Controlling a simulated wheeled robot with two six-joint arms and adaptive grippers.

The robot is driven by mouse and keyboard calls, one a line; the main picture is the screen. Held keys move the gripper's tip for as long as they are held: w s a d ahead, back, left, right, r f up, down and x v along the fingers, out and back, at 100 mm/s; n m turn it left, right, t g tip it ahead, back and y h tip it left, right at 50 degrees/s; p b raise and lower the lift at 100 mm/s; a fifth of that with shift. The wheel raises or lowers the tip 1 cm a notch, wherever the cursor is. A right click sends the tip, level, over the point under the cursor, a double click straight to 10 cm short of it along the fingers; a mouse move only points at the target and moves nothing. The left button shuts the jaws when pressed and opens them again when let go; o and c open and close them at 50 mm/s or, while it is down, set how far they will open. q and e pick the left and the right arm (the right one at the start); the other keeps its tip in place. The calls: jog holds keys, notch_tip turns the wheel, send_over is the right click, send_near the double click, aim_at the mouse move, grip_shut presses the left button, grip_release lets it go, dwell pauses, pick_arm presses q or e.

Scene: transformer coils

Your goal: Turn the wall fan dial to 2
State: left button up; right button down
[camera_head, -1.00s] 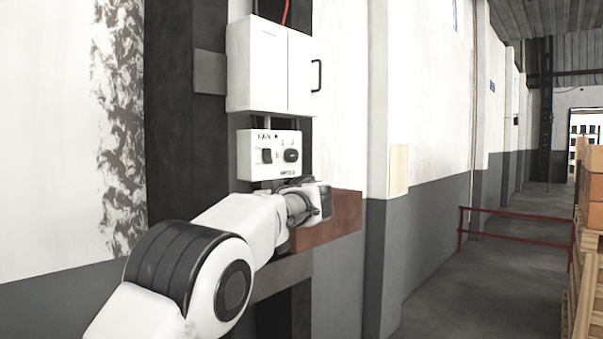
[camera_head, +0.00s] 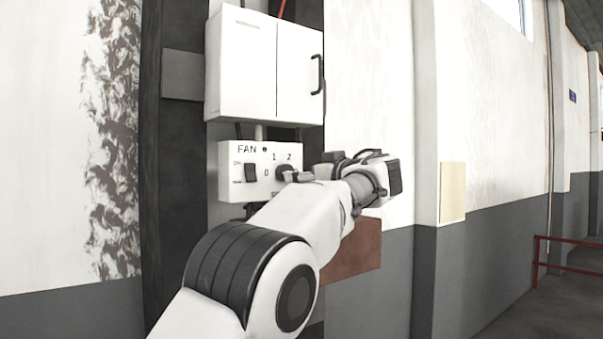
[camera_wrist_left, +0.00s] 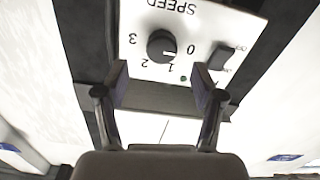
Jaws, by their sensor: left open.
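The white fan control box (camera_head: 232,159) is on the wall, with the word FAN, a black rocker switch (camera_head: 251,172) and a round black dial (camera_head: 284,171). The left wrist view shows the dial (camera_wrist_left: 160,46) upside down, with 0, 1, 2 and 3 around it. Its white mark points to about 0. My left gripper (camera_head: 303,177) is in front of the box's right side and partly covers the dial area. In the wrist view its open fingers (camera_wrist_left: 160,78) are empty, on either side just below the dial; I see no contact. My right gripper is not in view.
A white cabinet (camera_head: 243,65) with a black handle hangs just above the box. A brown block (camera_head: 352,252) sticks out below my left wrist. A beige plate (camera_head: 452,192) is on the wall to the right. A red railing (camera_head: 560,240) stands further right.

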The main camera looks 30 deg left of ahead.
aim_at(281, 168)
pick_arm(q)
jog(key=p+x, duration=0.2)
jog(key=x, duration=0.3)
jog(key=shift+a, duration=0.45)
jog(key=shift+d, duration=0.1)
jog(key=c, duration=1.1)
jog(key=shift+c, duration=0.2)
